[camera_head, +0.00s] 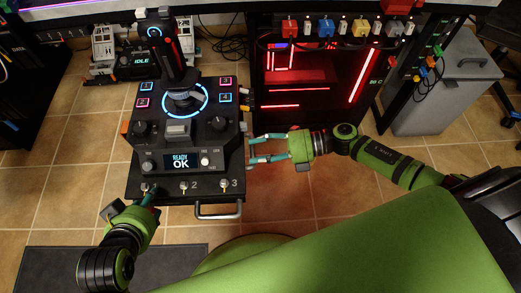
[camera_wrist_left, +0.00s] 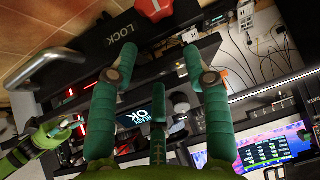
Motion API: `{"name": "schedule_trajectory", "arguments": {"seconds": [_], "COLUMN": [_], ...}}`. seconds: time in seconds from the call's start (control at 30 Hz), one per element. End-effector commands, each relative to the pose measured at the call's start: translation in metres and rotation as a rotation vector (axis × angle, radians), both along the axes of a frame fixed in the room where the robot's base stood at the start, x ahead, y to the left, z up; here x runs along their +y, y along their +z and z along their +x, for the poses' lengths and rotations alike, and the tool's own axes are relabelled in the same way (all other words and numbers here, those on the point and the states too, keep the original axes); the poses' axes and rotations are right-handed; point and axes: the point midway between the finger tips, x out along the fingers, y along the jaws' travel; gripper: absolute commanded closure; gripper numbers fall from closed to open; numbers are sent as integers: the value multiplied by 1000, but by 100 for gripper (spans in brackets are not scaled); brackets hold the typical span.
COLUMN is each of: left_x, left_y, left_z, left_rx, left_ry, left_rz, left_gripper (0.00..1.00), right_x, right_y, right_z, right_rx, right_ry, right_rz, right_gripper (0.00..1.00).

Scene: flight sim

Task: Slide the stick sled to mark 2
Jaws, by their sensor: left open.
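The stick sled appears to be the black joystick unit (camera_head: 187,140) with its tall stick (camera_head: 158,45) and a lit READY OK screen (camera_head: 180,162). It stands on a black shelf (camera_head: 205,198) whose front edge bears small toggles and the marks 2 (camera_head: 194,185) and 3 (camera_head: 234,184). My left gripper (camera_head: 151,193) is open at the shelf's front left, by the leftmost toggle; contact cannot be told. In the left wrist view its fingers (camera_wrist_left: 160,62) are spread, with the READY OK screen between them. My right gripper (camera_head: 257,148) is open and empty, right of the unit.
A grey bar handle (camera_head: 218,214) sticks out from the shelf's front right. The left wrist view shows a red knob (camera_wrist_left: 153,8) beside the word LOCK. A dark computer case with red lights (camera_head: 310,90) stands behind my right gripper. Tiled floor (camera_head: 60,195) is clear at left.

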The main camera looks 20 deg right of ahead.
Motion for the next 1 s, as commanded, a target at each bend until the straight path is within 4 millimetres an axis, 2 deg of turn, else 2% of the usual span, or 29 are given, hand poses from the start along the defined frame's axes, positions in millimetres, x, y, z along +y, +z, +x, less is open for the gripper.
{"name": "schedule_trajectory", "arguments": {"seconds": [0.13, 0.27, 0.5, 0.7, 0.83, 1.0], "left_x": [0, 0, 0, 0, 0, 0], "left_y": [0, 0, 0, 0, 0, 0], "left_z": [0, 0, 0, 0, 0, 0], "left_rx": [-1, -1, -1, -1, -1, -1], "left_ry": [1, 1, 1, 0, 0, 0], "left_rz": [-1, -1, -1, 0, 0, 0], "left_gripper": [51, 51, 51, 51, 51, 51], "right_x": [-3, -16, -64, -97, -109, -113], "right_y": [0, 2, 13, 20, 23, 25], "right_z": [0, -4, -18, -28, -31, -32], "right_rx": [0, 1, 2, 3, 1, 0], "right_ry": [-2, -1, -2, -1, 0, 0], "right_rz": [-1, -4, -6, -2, -2, 0], "right_gripper": [51, 51, 51, 51, 51, 51]}}
